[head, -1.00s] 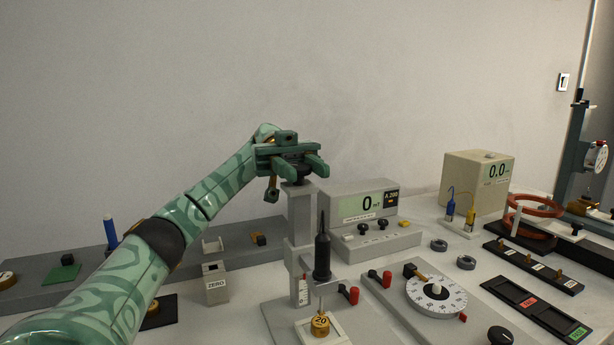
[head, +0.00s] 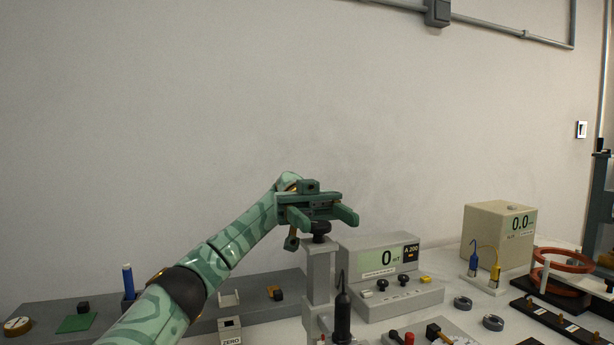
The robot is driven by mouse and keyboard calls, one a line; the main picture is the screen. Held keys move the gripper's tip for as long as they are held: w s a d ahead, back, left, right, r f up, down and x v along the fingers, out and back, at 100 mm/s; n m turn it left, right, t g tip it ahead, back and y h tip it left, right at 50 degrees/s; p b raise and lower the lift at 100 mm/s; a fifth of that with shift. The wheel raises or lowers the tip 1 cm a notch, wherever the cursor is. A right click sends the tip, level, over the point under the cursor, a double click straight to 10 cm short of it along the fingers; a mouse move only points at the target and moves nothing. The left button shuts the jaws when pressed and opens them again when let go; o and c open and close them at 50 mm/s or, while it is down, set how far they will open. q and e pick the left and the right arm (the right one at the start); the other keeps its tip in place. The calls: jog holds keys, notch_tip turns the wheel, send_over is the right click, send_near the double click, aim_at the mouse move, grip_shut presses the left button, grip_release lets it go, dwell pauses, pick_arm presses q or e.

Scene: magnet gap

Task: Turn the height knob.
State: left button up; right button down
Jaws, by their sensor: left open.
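The black height knob (head: 319,231) sits on top of a grey upright column (head: 318,268). My left gripper (head: 328,216) is open and empty, with its green fingers pointing towards the viewer, one on each side above the knob. The knob's upper part is close under the fingers and partly hidden by them; I cannot tell whether they touch it. A black probe (head: 342,312) with a thin tip stands in front of the column. My right gripper is not in view.
A beige box (head: 498,237) reading 0.0, red rings (head: 563,262) and small dark rings (head: 492,322) lie farther right. A ZERO block (head: 230,329) and a blue-handled tool (head: 128,281) are at left.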

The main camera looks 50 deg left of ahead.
pick_arm(q)
jog(key=s+d+r+p, duration=0.8)
jog(key=s+r+p, duration=0.3)
jog(key=shift+d+r, duration=0.2)
jog(key=shift+d, duration=0.2)
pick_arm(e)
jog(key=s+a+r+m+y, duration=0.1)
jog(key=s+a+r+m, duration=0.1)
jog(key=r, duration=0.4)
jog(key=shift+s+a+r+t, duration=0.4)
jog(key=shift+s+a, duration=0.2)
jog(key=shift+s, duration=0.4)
pick_arm(q)
jog(key=shift+d, duration=0.1)
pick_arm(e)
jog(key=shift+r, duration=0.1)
